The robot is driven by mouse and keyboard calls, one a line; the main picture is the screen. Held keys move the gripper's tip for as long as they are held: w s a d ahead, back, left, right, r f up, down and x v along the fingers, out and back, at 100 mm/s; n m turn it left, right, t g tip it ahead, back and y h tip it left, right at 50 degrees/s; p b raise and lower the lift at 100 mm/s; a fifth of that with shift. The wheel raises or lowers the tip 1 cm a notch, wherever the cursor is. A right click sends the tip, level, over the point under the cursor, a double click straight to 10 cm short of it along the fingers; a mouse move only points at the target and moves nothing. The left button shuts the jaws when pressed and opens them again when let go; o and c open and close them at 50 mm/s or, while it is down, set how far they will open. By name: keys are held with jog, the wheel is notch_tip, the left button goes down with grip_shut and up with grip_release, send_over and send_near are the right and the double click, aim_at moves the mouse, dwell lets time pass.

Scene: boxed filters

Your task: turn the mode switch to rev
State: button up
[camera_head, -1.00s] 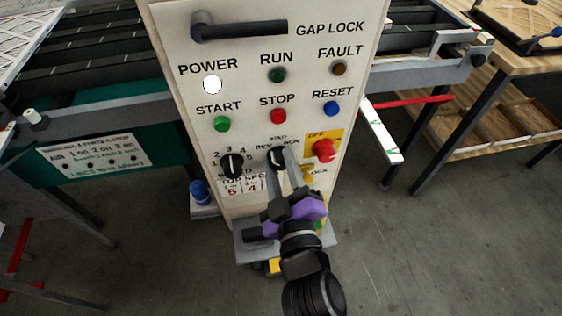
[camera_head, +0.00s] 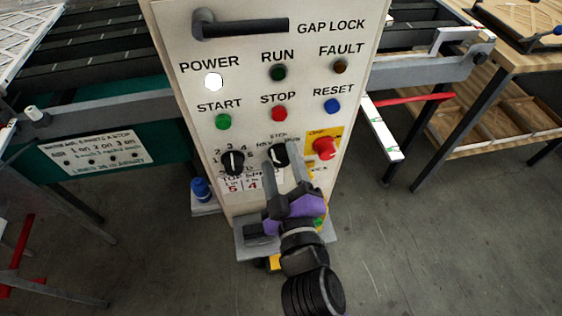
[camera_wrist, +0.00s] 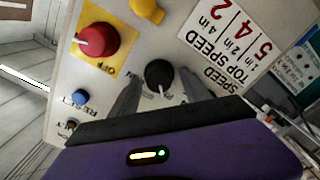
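The mode switch is a black knob (camera_head: 278,155) low on the panel, with STEP- or STOP-like, REV and RUN labels partly covered. In the wrist view the knob (camera_wrist: 158,74) carries a white pointer line aimed toward the labels above it on the panel; its exact setting is hard to tell. My gripper (camera_wrist: 160,88) is open, with one finger on each side of the knob and visible gaps. In the head view my gripper (camera_head: 284,172) reaches up to the knob from below, hiding the panel beneath.
A second black selector (camera_head: 232,162) sits left of the mode switch. The red emergency button (camera_head: 324,149) is close on the right, with a yellow part (camera_wrist: 147,10) below it. START (camera_head: 222,121), STOP (camera_head: 279,113) and RESET (camera_head: 332,105) buttons are above.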

jog(key=b+v, duration=0.2)
jog(key=v, duration=0.5)
jog(key=shift+s, duration=0.4)
jog(key=shift+d, duration=0.15)
